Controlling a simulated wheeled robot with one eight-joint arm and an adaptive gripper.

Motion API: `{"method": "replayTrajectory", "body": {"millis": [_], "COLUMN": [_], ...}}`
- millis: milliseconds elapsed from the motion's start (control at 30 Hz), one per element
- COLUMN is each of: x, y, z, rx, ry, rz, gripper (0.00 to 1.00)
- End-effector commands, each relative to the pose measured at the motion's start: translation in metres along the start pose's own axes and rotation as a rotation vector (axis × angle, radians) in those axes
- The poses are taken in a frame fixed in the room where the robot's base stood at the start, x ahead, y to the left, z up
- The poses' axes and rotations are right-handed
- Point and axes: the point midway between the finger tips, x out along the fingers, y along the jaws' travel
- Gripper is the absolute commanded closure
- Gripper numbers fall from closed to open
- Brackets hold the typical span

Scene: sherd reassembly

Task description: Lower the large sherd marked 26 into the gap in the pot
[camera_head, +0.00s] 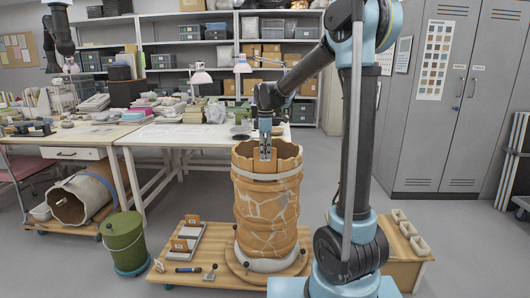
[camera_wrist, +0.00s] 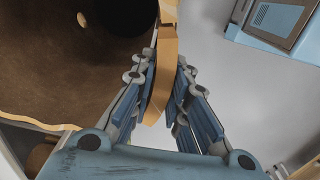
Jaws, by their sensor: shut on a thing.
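The pot (camera_head: 268,215) is a tall tan vessel with pale mended cracks and a light band below its jagged rim. It stands upright on a round board. My gripper (camera_head: 265,145) points down at the pot's mouth, shut on the large sherd (camera_head: 262,168), a tan piece seen at the near rim. Its number is too small to read. In the wrist view the sherd (camera_wrist: 164,75) is edge-on between both fingers (camera_wrist: 163,88), beside the pot's dark inside (camera_wrist: 70,60). I cannot tell whether the sherd touches the gap's edges; the gap itself is mostly hidden.
A low wooden platform (camera_head: 170,262) bears the pot, with trays of smaller sherds (camera_head: 185,240) and hand tools on its left. A green bin (camera_head: 124,242) stands farther left. Small boxes (camera_head: 410,232) are at the right. Crowded worktables (camera_head: 160,134) stand behind.

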Motion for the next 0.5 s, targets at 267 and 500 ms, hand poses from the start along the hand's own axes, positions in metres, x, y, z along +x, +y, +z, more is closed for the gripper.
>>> {"method": "replayTrajectory", "body": {"millis": [267, 500], "x": [0.015, 0.023], "y": [-0.002, -0.002], "z": [0.001, 0.000], "rx": [-0.002, -0.002], "ry": [-0.001, -0.001], "rz": [0.009, 0.009], "gripper": [1.00, 1.00]}}
